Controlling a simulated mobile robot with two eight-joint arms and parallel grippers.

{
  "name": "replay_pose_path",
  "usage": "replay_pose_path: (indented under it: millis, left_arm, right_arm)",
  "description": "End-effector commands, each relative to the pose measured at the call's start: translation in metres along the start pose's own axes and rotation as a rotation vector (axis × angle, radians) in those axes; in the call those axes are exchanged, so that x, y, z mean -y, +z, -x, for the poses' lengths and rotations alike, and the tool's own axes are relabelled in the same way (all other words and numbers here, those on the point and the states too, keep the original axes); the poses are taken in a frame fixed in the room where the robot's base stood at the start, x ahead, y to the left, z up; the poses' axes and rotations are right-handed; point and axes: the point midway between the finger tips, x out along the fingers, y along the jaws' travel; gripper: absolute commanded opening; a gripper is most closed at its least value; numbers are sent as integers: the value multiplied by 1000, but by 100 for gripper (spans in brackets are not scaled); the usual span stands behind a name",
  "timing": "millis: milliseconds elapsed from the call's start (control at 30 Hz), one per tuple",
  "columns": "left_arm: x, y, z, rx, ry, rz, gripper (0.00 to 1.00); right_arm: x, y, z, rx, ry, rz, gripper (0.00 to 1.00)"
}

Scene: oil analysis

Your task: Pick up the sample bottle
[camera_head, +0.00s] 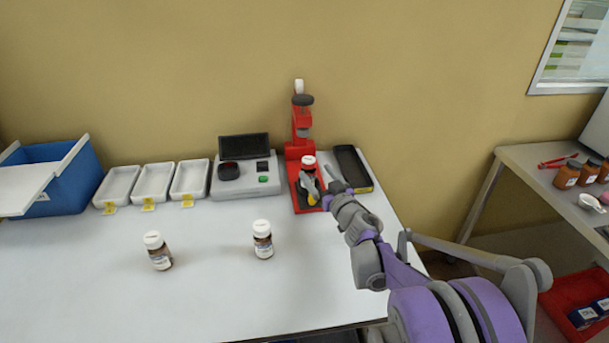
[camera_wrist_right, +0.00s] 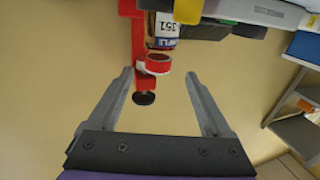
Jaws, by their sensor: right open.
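A sample bottle (camera_head: 309,161) with a white and red cap stands at the base of the red press-like stand (camera_head: 301,130) at the back of the table. In the wrist view, which is upside down, its labelled body (camera_wrist_right: 164,28) and red-banded cap (camera_wrist_right: 157,63) show. Two brown bottles with white caps, a left one (camera_head: 158,252) and a right one (camera_head: 263,240), stand upright on the table. My right gripper (camera_head: 322,177) is open in front of the stand. In the wrist view its spread fingers (camera_wrist_right: 157,80) are empty, with the capped bottle beyond their tips. My left gripper is out of view.
A grey device (camera_head: 246,184), several white trays (camera_head: 152,183) and a blue bin (camera_head: 75,180) line the back left. A black case (camera_head: 353,168) lies right of the stand. A second table (camera_head: 530,165) stands right.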

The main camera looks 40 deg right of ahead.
Motion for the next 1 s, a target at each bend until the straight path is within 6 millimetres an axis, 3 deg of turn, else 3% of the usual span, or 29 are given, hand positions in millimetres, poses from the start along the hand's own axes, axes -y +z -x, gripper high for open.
replay_pose_path:
  millis: [233, 500, 800, 1000]
  left_arm:
    - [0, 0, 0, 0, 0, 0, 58]
    - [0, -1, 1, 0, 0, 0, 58]
    - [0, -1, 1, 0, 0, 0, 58]
    - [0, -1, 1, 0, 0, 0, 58]
  right_arm:
    - [-1, 2, -22, 0, 0, -1, 83]
    - [-2, 8, -59, 0, 0, 0, 83]
    - [-2, 8, -64, 0, 1, 0, 83]
    - [-2, 8, -64, 0, 1, 0, 49]
